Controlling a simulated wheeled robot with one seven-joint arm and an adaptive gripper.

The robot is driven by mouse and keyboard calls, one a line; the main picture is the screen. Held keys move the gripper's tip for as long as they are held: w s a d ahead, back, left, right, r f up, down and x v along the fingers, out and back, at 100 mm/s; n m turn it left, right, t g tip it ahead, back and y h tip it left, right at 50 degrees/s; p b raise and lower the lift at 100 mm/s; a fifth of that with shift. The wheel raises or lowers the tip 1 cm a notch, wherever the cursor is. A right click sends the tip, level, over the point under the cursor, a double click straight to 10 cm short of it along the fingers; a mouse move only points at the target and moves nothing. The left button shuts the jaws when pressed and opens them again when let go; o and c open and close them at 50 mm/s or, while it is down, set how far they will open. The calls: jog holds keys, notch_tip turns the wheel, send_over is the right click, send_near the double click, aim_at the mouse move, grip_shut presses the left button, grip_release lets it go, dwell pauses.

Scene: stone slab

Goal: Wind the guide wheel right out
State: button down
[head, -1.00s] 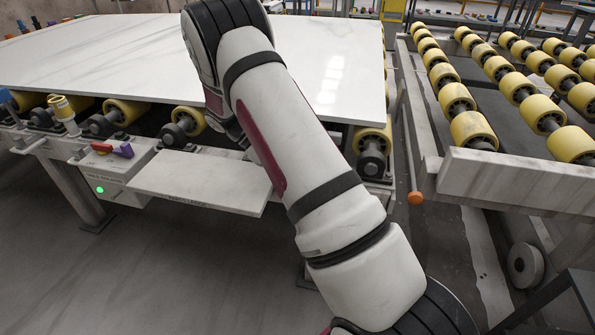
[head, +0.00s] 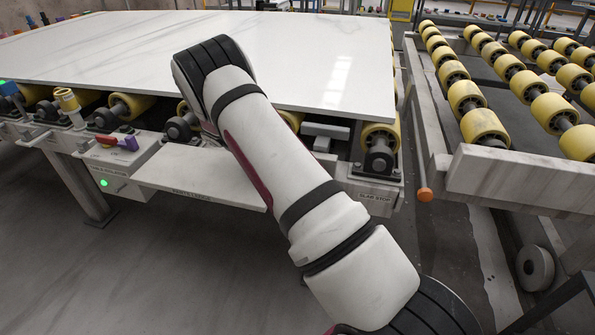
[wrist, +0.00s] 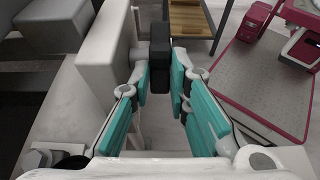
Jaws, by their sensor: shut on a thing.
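In the wrist view my gripper (wrist: 162,84) has its teal-padded fingers closed on a black grip-like piece (wrist: 160,45). In the head view my gripper is hidden behind my arm, which reaches to the front edge of the roller table. A yellow-capped post (head: 66,100) stands upright at the table's left front. The large white slab (head: 300,60) lies flat on the rollers. No winding wheel shows clearly.
A pale shelf (head: 165,170) juts from the table front, beside a control box (head: 118,160) with a lit green lamp. A grey bracket (head: 325,130) sits under the slab edge. Floor at front left is clear.

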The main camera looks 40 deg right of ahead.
jog(key=c, duration=1.8)
grip_release()
jog(key=v, duration=1)
jog(key=shift+w+a, duration=0.15)
jog(key=shift+w, duration=0.1)
jog(key=shift+w+a+r, duration=0.35)
jog(key=shift+w+a, duration=0.1)
jog(key=shift+w, duration=0.05)
jog(key=shift+r, duration=0.1)
